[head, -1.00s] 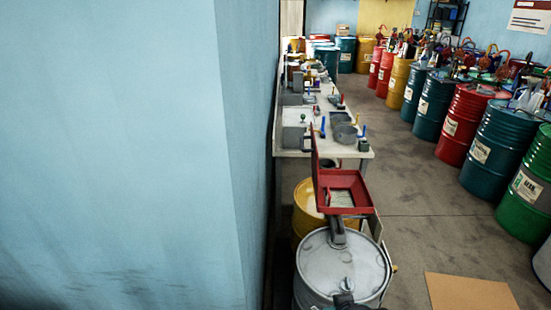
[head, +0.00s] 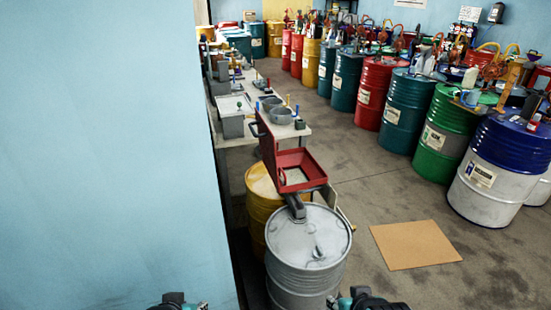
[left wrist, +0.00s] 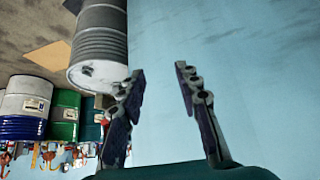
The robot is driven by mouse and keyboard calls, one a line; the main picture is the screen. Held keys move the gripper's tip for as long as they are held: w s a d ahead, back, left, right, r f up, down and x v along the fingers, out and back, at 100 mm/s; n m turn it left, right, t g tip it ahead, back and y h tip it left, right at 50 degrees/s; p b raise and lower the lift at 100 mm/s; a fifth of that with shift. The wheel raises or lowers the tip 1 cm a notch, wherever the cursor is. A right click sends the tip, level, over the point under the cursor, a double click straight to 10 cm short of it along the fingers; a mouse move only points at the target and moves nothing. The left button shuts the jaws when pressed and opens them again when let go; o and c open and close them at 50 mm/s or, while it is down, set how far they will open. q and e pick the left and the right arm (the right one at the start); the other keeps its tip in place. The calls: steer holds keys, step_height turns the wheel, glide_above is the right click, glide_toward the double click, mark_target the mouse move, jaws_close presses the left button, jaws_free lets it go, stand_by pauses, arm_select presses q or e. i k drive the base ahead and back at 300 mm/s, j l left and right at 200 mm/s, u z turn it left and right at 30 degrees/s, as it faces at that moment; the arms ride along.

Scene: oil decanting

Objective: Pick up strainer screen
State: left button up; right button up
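No strainer screen can be made out for certain. A red open box (head: 301,159) with a raised lid and a pale floor stands behind the grey drum (head: 308,238); whether a screen lies inside is unclear. Grey round pans (head: 282,116) sit on the workbench (head: 296,133), too small to identify. My left gripper (left wrist: 158,72) is open and empty in the left wrist view, its fingers apart before the blue wall. In the head view only dark parts of my left (head: 178,300) and right (head: 366,300) arm ends show at the bottom edge; the right fingers are hidden.
A blue wall (head: 100,150) fills the left side. A yellow drum (head: 262,198) stands behind the grey one. Rows of coloured drums (head: 408,112) line the right. A cardboard sheet (head: 415,245) lies on the otherwise open floor (head: 365,200).

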mark_target(294, 176)
steer(key=i+l, duration=0.15)
steer(key=l, duration=0.2)
steer(key=i+l+u, duration=0.1)
steer(key=l, duration=0.25)
steer(key=i+l, duration=0.2)
steer(key=l, duration=0.2)
steer(key=i+l+u, duration=0.1)
steer(key=l, duration=0.25)
steer(key=i+l, duration=0.2)
steer(key=l, duration=0.2)
steer(key=i+l+u, duration=0.1)
steer(key=l, duration=0.25)
steer(key=i+l, duration=0.1)
steer(key=l, duration=0.3)
steer(key=i+l+u, duration=0.1)
steer(key=l, duration=0.3)
